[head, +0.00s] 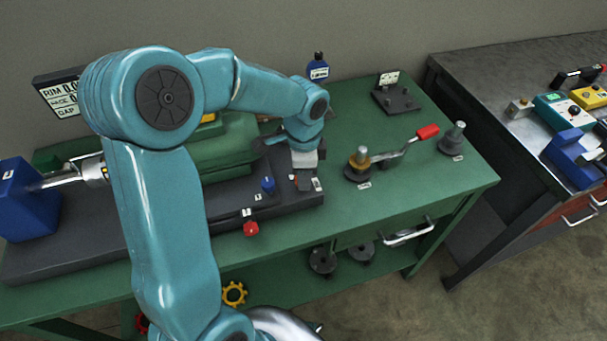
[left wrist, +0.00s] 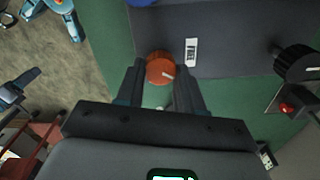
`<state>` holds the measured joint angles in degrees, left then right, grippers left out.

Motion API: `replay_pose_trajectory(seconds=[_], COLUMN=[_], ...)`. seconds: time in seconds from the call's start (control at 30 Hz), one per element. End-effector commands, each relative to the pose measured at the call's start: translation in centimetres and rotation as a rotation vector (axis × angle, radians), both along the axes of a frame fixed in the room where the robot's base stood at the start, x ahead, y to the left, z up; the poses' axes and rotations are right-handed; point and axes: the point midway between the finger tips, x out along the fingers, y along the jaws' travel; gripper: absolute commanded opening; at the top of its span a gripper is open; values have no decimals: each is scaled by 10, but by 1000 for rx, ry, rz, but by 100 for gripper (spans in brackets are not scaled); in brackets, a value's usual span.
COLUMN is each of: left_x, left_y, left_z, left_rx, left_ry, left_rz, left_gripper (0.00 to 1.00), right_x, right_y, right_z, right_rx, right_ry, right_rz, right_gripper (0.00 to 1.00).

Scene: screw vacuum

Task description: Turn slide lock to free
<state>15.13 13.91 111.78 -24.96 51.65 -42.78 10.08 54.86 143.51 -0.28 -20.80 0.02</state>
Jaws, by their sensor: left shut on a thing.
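The slide lock knob (left wrist: 158,70) is a round orange-red knob with a white pointer line, seen between my fingers in the left wrist view. The line points to the right in that view, a little below the white FREE label (left wrist: 191,51). My left gripper (head: 303,176) is at the front right end of the dark machine base in the head view, and it mostly hides the knob there. In the left wrist view the fingers (left wrist: 160,78) are shut on the knob from both sides. My right gripper is not in view.
A red-handled lever (head: 427,132) on a brass post stands to the right. The green bench front right is clear.

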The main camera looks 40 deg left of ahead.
Motion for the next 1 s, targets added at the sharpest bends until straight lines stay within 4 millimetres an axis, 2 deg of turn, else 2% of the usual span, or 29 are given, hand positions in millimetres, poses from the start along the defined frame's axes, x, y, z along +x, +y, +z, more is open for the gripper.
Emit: replay_pose_trajectory(seconds=[0.5,1.0], left_x=[1,1], left_y=[1,1], left_z=[-1,0], left_rx=[-1,-1], left_ry=[-2,0], left_rz=[410,546], left_gripper=[6,7], right_x=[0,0], right_y=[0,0], right_z=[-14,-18], right_rx=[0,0], right_ry=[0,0], right_rz=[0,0], right_gripper=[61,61])
